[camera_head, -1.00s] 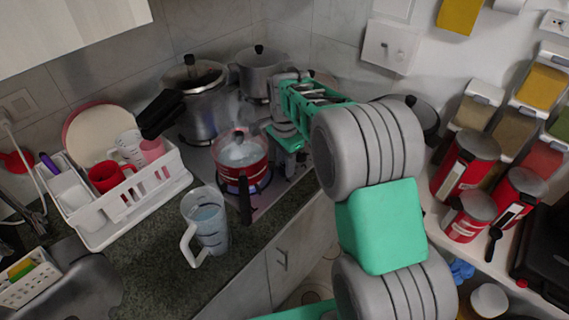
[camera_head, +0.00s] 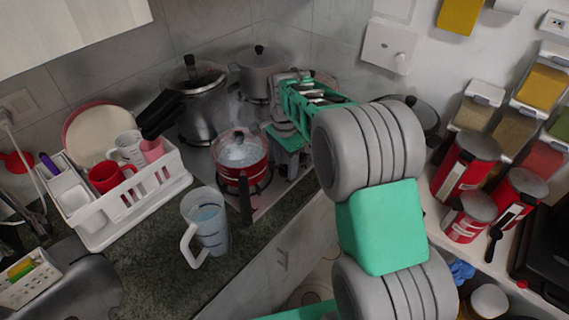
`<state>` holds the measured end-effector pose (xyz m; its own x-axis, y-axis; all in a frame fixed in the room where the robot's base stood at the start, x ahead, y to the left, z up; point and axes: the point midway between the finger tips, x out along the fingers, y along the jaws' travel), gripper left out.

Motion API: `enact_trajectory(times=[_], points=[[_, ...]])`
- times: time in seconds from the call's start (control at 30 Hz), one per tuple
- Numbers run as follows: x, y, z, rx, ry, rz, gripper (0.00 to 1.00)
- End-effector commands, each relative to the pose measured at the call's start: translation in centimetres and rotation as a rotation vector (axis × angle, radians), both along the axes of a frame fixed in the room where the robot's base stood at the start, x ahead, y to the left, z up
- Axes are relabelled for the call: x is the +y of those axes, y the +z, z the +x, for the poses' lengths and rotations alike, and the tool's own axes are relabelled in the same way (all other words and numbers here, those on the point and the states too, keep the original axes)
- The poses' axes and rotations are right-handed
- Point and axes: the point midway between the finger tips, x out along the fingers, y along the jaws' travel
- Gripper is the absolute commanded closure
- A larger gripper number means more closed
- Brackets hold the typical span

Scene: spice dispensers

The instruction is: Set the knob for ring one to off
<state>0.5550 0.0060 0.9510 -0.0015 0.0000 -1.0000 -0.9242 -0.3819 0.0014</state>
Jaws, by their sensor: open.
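The stove (camera_head: 262,203) stands in the counter corner. A red pot (camera_head: 240,163) with a glass lid and dark handle sits on its front burner, and I see no flame under it. My gripper (camera_head: 290,160) is at the stove's right front edge, to the right of the red pot, pointing down. It is open, though its fingertips are small and partly hidden. The knob for ring one cannot be made out; my gripper and arm cover that part of the stove.
A pressure cooker (camera_head: 193,100) and a grey lidded pot (camera_head: 262,72) stand behind the red pot. A measuring jug (camera_head: 207,226) is near the counter's front edge. A white dish rack (camera_head: 130,208) is at left. Red canisters (camera_head: 466,165) stand at right.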

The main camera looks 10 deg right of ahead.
Motion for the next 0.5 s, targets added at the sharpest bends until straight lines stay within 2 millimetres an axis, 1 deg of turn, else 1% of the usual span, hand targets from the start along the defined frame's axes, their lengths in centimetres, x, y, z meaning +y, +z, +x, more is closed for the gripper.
enact_trajectory(times=[0.07,0.3,0.4,0.5], points=[[0.0,1.0,0.1,-0.004,0.000,0.000,0.44],[0.1,5.8,0.1,-0.004,0.000,0.000,0.44],[0.1,7.1,0.1,-0.003,0.000,0.000,0.44],[0.1,7.5,0.0,-0.001,0.000,-0.001,0.44]])
